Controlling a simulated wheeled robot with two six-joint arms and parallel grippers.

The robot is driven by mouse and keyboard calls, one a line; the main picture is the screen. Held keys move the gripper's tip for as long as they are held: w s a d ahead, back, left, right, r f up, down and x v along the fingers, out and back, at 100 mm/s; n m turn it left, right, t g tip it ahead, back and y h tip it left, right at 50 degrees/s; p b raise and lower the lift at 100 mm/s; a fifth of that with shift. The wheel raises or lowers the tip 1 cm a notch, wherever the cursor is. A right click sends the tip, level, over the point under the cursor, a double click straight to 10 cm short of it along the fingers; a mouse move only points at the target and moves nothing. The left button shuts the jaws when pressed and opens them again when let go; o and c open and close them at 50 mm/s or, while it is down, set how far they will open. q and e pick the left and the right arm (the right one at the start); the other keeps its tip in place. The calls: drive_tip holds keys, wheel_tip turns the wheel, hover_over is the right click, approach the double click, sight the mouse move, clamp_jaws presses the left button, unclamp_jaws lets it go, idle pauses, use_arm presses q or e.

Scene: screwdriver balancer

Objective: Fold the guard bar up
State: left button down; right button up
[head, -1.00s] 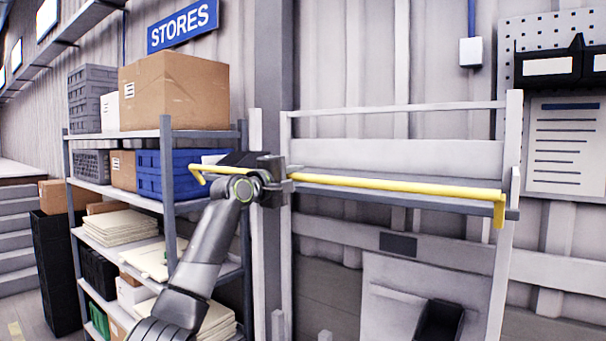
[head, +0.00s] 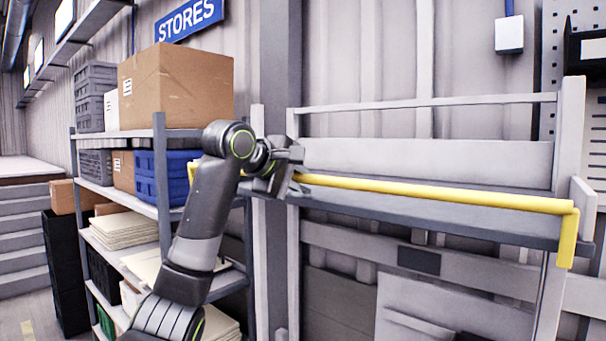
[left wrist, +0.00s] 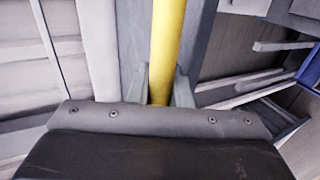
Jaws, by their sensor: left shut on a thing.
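The yellow guard bar (head: 430,193) runs nearly level across the front of a pale grey frame in the head view. Its right end bends down in a short leg (head: 568,238). My left gripper (head: 292,178) is at the bar's left part and is shut on it. In the left wrist view the bar (left wrist: 166,50) passes between the two fingers (left wrist: 164,90). Part of the bar's left end is hidden behind my left arm. My right gripper is not in view.
A grey shelf rack (head: 160,185) with cardboard boxes (head: 175,88), blue crates and paper stacks stands close at the left. The frame's right post (head: 568,130) rises past the bar's right end. The space in front of the frame looks clear.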

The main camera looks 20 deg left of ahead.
use_arm(q)
drive_tip(key=shift+f, duration=0.1)
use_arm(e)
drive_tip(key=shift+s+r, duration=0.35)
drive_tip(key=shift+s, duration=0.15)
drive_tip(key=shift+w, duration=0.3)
use_arm(q)
drive_tip(key=c, duration=1.4)
unclamp_jaws()
drive_tip(key=shift+c, duration=0.2)
drive_tip(key=shift+o, duration=0.6)
drive_tip(key=shift+d+f, duration=0.1)
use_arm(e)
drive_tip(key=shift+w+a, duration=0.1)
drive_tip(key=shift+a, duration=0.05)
use_arm(q)
drive_tip(key=shift+f, duration=0.1)
